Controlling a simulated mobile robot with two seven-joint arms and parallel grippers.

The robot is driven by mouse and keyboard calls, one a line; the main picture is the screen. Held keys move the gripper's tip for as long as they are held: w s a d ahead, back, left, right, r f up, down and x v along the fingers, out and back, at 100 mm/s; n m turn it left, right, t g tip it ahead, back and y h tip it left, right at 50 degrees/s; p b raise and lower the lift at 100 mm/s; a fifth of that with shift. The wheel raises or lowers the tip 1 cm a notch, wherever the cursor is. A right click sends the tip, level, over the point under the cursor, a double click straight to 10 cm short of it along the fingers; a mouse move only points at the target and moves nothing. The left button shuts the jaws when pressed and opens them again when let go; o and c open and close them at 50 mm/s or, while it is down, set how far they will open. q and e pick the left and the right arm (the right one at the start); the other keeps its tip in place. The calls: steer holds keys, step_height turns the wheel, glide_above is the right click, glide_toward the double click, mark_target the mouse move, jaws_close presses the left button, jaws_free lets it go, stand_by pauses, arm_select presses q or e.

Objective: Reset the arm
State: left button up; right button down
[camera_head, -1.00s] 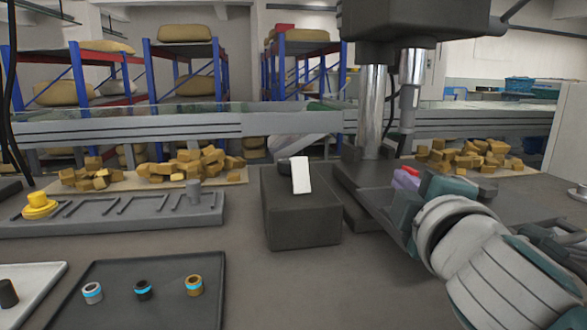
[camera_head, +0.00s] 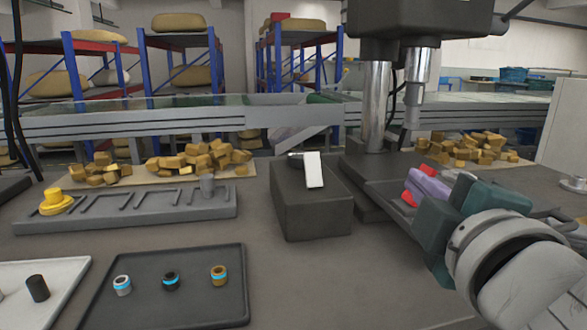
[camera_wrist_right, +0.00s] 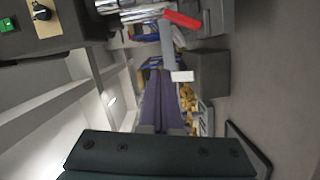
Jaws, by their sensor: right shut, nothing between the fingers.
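My right gripper (camera_head: 427,184) is at the right in the camera_head view, beside the base of the press. Its purple fingers are shut together with nothing between them. The purple fingers also show in the right wrist view (camera_wrist_right: 162,100), pointing away from the dark palm. The fingers are apart from the dark block (camera_head: 312,212) with a white plate (camera_head: 314,170) on it. My left gripper is not in view.
A press (camera_head: 376,105) with metal columns stands behind the gripper. A grey rack (camera_head: 130,212) with a yellow part (camera_head: 56,201) is at the left. A dark tray (camera_head: 205,302) holds three small rings, beside a white tray (camera_head: 60,270). The front middle tabletop is bare.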

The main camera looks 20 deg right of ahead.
steer(key=shift+v, duration=0.95)
steer(key=shift+r, duration=0.1)
steer(key=s+a+r+m+g+y+p, duration=0.5)
steer(key=s+p, duration=0.3)
steer(key=p, duration=0.3)
steer(key=s+a+r+m+g+y+p, duration=0.2)
steer(key=s+a+m+g+y+p, duration=0.15)
steer(key=s+g+p, duration=0.65)
step_height(320, 180, up, 34)
steer(key=w+t+p, duration=0.1)
steer(key=t+p, duration=0.2)
steer(key=p, duration=3.2)
steer(key=shift+w+a+n+p, duration=0.25)
steer(key=shift+w+n+p, duration=0.05)
steer(key=shift+w+n, duration=0.05)
